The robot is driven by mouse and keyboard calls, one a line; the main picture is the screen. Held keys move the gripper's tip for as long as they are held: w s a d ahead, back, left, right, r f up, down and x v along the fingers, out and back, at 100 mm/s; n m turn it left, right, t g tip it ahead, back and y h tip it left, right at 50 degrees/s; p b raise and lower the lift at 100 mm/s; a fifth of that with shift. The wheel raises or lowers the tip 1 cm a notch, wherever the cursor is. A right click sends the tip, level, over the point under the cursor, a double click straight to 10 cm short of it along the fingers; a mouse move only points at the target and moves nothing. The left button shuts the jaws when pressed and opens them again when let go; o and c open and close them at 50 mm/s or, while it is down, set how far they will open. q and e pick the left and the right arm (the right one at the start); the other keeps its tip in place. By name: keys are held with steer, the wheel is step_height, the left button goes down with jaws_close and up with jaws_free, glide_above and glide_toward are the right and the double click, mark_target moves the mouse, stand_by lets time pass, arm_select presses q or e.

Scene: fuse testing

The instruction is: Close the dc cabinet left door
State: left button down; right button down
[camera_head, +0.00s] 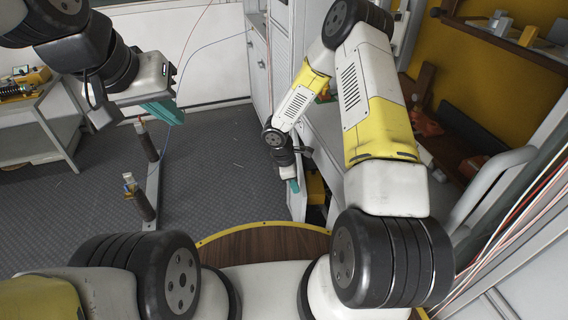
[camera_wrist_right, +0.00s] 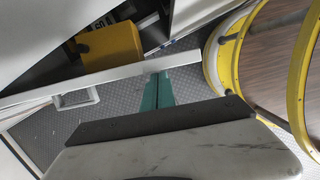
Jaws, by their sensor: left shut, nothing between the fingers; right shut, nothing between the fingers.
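A white cabinet door (camera_wrist_right: 125,75) stands open in the right wrist view, seen nearly edge-on, with a recessed handle (camera_wrist_right: 76,98). I take it for the dc cabinet left door. In the head view, a narrow white panel (camera_head: 297,203) beside the dark cabinet opening looks like the same door. My right gripper (camera_head: 293,186) is shut and empty, just at the top of that panel. In the right wrist view its teal fingers (camera_wrist_right: 157,90) point at the door's edge; whether they touch it I cannot tell. My left gripper (camera_head: 163,110) is shut and empty, held over the floor, far from the door.
A yellow box (camera_wrist_right: 110,45) is inside the open cabinet. My round base with a yellow rim is close to the door. A post stand (camera_head: 152,190) is on the grey floor at left, with a workbench (camera_head: 35,125) behind it. Shelves (camera_head: 500,50) line the right.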

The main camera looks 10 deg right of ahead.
steer(key=shift+n, duration=0.8)
steer(key=d, duration=0.5)
steer(key=shift+s, duration=0.15)
